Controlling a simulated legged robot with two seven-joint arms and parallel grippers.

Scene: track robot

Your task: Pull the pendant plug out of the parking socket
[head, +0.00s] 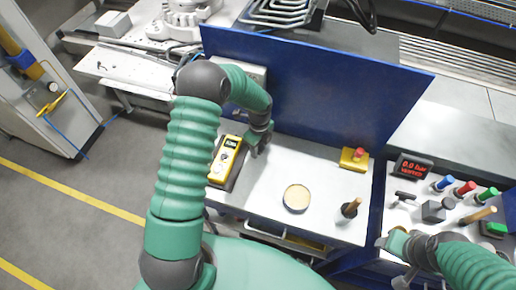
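A yellow handheld unit with a small lit display (225,158) lies on the light bench top, in a dark holder; it may be the pendant. My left gripper (258,144) is just right of it, low over the bench by the blue panel. Its fingers are small and dark, and I cannot tell whether they hold anything. I cannot make out the plug or the parking socket; a pale grey box (256,73) on the blue panel is partly hidden behind my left arm. My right gripper (391,262) is at the lower right, fingers apart and empty, by the bench's front edge.
The blue panel (320,85) stands behind the bench (262,185). A display (412,167) and several coloured-handled items are at right.

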